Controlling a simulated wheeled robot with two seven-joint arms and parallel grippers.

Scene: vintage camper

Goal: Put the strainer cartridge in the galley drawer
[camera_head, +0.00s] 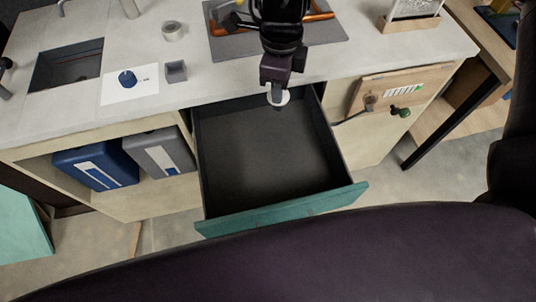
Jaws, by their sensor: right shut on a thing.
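The galley drawer (290,212) is pulled open below the counter, with a teal front and dark grey walls. Its floor is bare where I can see it. My right gripper (278,94) points down over the back part of the drawer, near the counter's front edge. It is shut on a small pale, rounded thing, which I take to be the strainer cartridge (284,98). The jaws hide part of the cartridge, and it appears held above the drawer floor. My left gripper is not in view.
The counter (220,80) holds a grey mat (335,45) with tools, a tape roll (173,31), a small grey box (176,71) and a printed card (110,93). Blue and grey bins (95,165) sit in the shelf left of the drawer.

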